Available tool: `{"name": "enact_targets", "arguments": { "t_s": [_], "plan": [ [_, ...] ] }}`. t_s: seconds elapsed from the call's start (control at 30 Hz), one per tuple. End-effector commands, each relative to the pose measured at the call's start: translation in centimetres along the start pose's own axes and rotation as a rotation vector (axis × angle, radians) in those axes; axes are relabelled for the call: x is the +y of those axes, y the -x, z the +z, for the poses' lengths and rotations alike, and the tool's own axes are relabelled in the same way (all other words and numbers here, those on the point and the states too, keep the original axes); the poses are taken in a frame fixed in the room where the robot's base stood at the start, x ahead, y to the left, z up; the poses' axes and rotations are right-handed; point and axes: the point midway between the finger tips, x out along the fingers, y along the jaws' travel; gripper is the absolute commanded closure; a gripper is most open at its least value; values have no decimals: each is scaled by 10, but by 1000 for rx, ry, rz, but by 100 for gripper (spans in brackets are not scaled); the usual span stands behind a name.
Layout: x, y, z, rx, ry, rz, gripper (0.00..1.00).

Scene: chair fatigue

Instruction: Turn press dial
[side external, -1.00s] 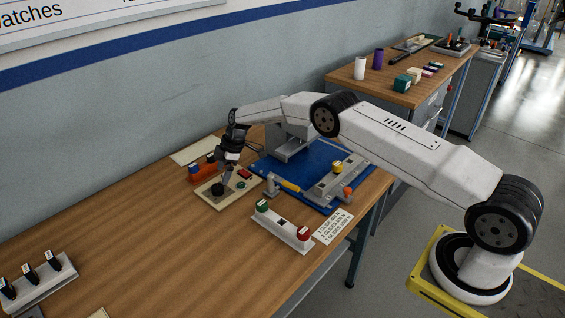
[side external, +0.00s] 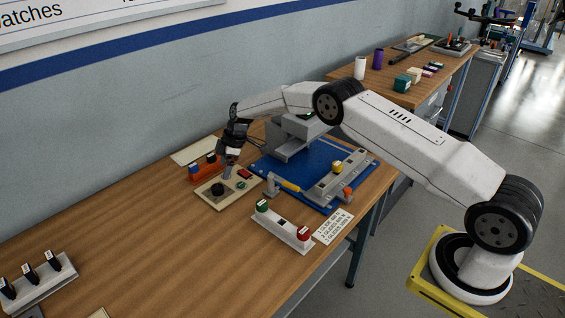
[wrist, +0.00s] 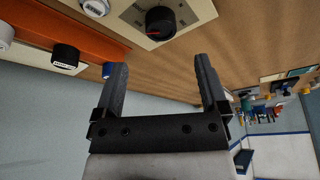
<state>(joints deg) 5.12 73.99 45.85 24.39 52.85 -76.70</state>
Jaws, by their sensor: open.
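The press dial is a round black knob (side external: 217,189) on a beige panel (side external: 212,204) on the wooden table. In the wrist view the dial (wrist: 160,22) shows a red mark, near the top edge. My gripper (side external: 229,172) is just above and to the right of the dial in the side view. In the wrist view my gripper (wrist: 160,64) is open and empty, its two dark fingers spread apart. The dial lies beyond the fingertips, not between them, and nothing touches it that I can see.
An orange-red block (side external: 195,178) with knobs stands close behind the panel. A blue mat (side external: 268,172) with a grey fixture lies to the right. A box with green and red buttons (side external: 282,227) stands in front. The table's left part (side external: 120,235) is mostly bare.

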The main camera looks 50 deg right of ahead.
Motion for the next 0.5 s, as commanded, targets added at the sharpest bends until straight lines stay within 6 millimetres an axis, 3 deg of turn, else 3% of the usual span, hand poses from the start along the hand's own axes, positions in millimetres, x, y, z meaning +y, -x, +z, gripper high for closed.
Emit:
{"name": "enact_targets", "arguments": {
  "t_s": [0.5],
  "plan": [
    [-17,-3,-7,-13,-500,206,7]
  ]
}}
